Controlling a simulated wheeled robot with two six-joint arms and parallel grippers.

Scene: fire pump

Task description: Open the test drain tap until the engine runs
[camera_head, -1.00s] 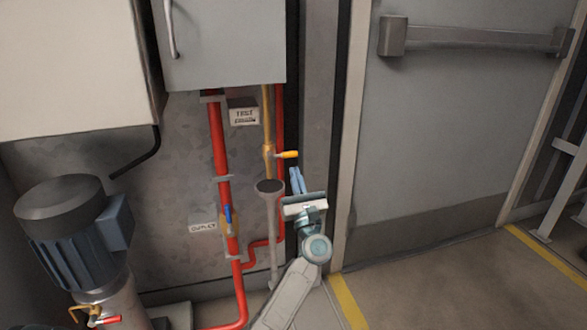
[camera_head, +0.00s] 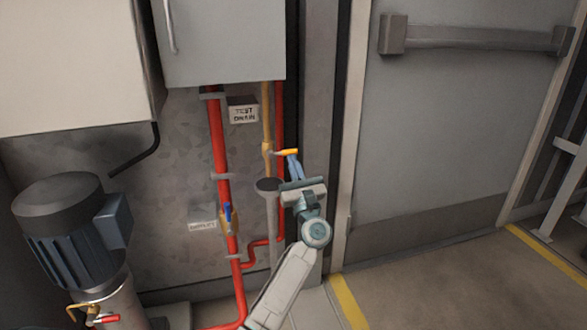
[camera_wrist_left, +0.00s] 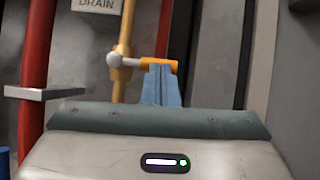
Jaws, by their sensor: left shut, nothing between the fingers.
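The test drain tap's yellow lever handle (camera_head: 286,152) sticks out to the right from the thin brass pipe (camera_head: 266,120), under a white "TEST DRAIN" sign (camera_head: 243,110). In the left wrist view the lever (camera_wrist_left: 158,64) lies level, with a grey pivot at its left end. My left gripper (camera_head: 293,165) is just below the lever, fingers pointing up and shut with nothing between them. In the wrist view its blue fingertips (camera_wrist_left: 161,78) are at the lever's underside; I cannot tell whether they touch it. My right gripper is not in view.
A red pipe (camera_head: 217,135) with a blue-handled valve (camera_head: 228,214) runs left of the tap. A grey funnel pipe (camera_head: 270,186) stands below it. A grey cabinet (camera_head: 222,40) hangs above. A motor pump (camera_head: 70,230) stands left; a door (camera_head: 440,130) is right.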

